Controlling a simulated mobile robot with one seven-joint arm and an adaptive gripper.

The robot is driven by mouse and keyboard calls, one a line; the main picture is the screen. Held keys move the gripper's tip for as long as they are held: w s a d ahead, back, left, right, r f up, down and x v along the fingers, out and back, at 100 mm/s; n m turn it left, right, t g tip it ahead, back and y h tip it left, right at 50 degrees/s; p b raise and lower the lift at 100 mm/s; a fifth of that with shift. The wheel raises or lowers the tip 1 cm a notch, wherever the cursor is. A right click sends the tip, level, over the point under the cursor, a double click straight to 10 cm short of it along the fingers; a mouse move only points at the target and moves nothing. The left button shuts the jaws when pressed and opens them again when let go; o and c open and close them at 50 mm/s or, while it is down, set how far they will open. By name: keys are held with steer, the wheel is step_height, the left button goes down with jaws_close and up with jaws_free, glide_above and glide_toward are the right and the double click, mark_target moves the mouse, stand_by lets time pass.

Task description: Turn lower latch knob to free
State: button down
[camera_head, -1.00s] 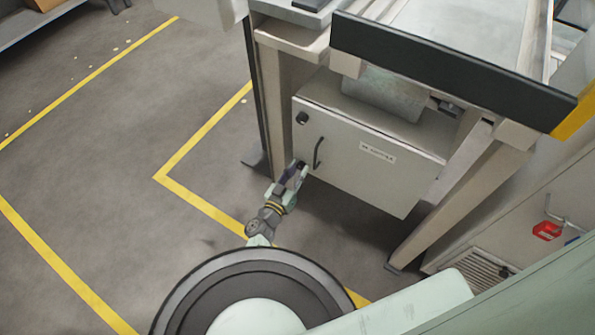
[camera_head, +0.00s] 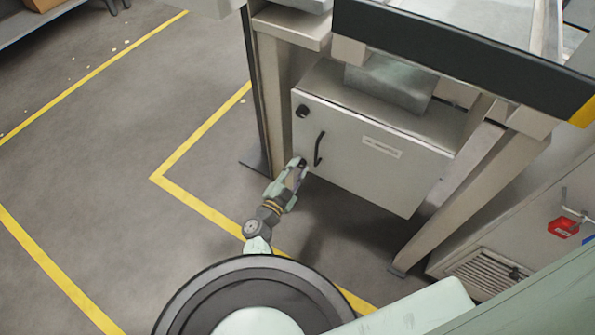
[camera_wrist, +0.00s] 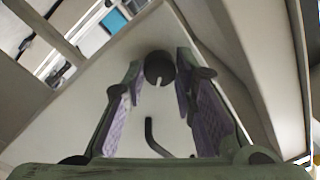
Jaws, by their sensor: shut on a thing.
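The lower latch knob (camera_wrist: 159,68) is a dark round knob with a light slot, on the door of a pale grey cabinet (camera_head: 375,170). In the wrist view it sits between the tips of my two purple-padded fingers. My gripper (camera_head: 298,164) is at the lower left of the door in the head view, shut on the knob, whose body is mostly hidden there by the fingers. A dark curved door handle (camera_head: 319,149) stands just right of my gripper; part of it also shows in the wrist view (camera_wrist: 153,137). The upper knob (camera_head: 302,111) is black and stands clear above.
The cabinet hangs below a bench with pale legs (camera_head: 450,205) on both sides. A dark beam (camera_head: 460,60) crosses above it. A red object (camera_head: 563,227) is on the unit at right. Open floor with yellow lines (camera_head: 195,205) lies to the left.

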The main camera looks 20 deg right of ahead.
steer(key=m+b, duration=0.2)
steer(key=m, duration=0.2)
steer(key=shift+f+m, duration=0.15)
steer(key=shift+m, duration=0.15)
steer(key=shift+m+h+b, duration=0.3)
steer(key=shift+m+b, duration=0.3)
steer(key=shift+m, duration=1.4)
steer(key=c, duration=1.3)
jaws_free()
steer(key=shift+a, duration=0.1)
steer(key=v, duration=0.7)
steer(key=shift+a, duration=0.15)
